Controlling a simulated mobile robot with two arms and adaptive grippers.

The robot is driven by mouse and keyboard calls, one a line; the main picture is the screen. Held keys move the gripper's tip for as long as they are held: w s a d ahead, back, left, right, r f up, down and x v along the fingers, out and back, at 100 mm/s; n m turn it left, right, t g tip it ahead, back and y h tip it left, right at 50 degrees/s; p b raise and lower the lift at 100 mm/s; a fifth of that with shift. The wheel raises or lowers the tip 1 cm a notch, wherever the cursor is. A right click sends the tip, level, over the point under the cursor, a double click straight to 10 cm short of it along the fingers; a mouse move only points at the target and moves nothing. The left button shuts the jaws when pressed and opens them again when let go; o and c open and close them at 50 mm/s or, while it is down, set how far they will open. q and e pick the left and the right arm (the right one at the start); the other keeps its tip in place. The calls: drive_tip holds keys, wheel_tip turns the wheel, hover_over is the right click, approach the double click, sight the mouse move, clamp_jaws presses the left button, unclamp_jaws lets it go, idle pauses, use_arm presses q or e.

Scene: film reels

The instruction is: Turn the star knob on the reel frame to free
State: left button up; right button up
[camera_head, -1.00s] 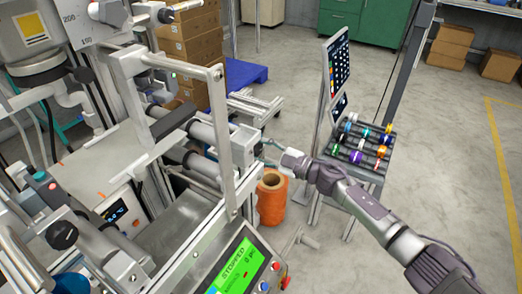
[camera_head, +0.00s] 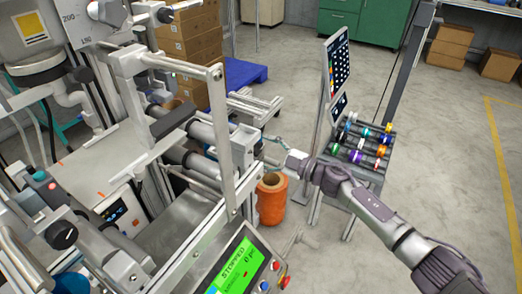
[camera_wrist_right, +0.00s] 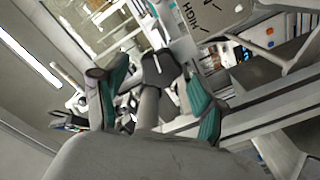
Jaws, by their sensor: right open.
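The reel frame (camera_head: 222,130) is a light metal upright with horizontal rollers on the machine at left. I cannot make out a star knob with certainty in the head view. My right gripper (camera_head: 277,144) reaches in from the right and is in the air just right of the rollers' end block, apart from it. In the right wrist view, its teal-padded fingers (camera_wrist_right: 156,92) are open. A dark-tipped grey part (camera_wrist_right: 152,70) shows between them; I cannot tell whether it is a knob or whether it is touched. My left gripper is not in view.
An orange spool (camera_head: 271,200) stands below my right gripper. A control panel (camera_head: 238,262) reading STOPPED is at the front. A rack of coloured reels (camera_head: 360,145) stands beyond my right arm.

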drive_tip(key=v, duration=1)
drive_tip(key=shift+s+d, duration=0.25)
drive_tip(key=shift+d, duration=0.05)
